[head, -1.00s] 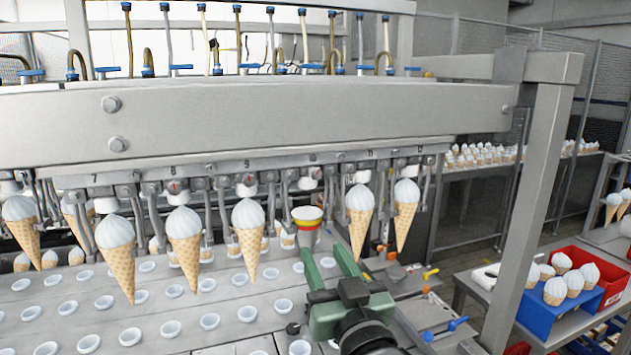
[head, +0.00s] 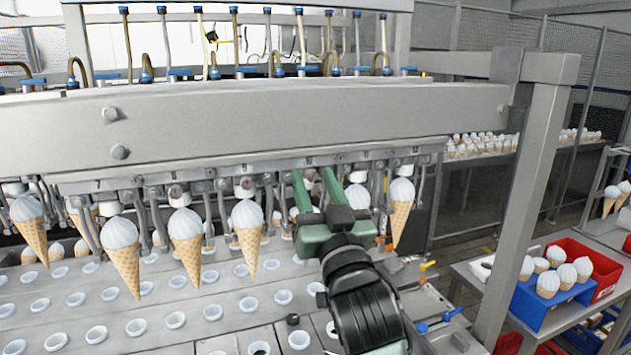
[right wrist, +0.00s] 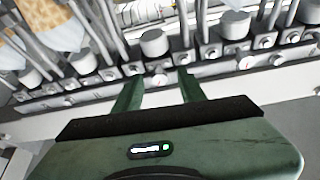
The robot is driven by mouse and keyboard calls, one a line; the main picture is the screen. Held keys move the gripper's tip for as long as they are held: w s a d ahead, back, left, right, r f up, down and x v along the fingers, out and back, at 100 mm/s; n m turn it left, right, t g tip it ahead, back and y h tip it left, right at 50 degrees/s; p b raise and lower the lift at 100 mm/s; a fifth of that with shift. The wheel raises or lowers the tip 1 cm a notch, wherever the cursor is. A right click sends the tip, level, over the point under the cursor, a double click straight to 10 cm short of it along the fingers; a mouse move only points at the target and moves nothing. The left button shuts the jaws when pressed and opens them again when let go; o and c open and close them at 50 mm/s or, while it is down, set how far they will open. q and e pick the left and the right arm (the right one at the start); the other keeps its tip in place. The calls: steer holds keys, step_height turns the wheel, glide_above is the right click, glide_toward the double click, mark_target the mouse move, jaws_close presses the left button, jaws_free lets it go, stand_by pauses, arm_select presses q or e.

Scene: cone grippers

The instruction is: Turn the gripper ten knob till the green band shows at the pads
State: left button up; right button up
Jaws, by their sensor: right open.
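My right gripper (head: 315,180) is green and open, with its two fingers raised to the bar of numbered cone grippers (head: 150,190). In the right wrist view, its fingertips (right wrist: 156,80) stand on either side of a small round dial knob (right wrist: 159,80) on the bar, below a white cylinder (right wrist: 154,42). I cannot read its number or tell whether the fingers touch it. The pads and any coloured band at this station are hidden behind my gripper in the head view. My left gripper is not in view.
Cones hang on both sides, the nearest (head: 247,236) left of my gripper and another (head: 401,212) to its right. A perforated tray (head: 60,305) lies below. A steel post (head: 525,200) stands right, beside blue (head: 548,314) and red (head: 606,265) crates.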

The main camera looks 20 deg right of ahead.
jaws_close()
steer(key=shift+r+n+y+p, duration=0.1)
steer(key=shift+n+y+p, duration=0.5)
steer(key=shift+n, duration=0.4)
steer(key=shift+d+n+y+p, duration=0.15)
steer(key=shift+n+y+p, duration=0.4)
steer(key=shift+n, duration=0.65)
steer(key=shift+n+y, duration=0.45)
steer(key=shift+n, duration=0.05)
jaws_free()
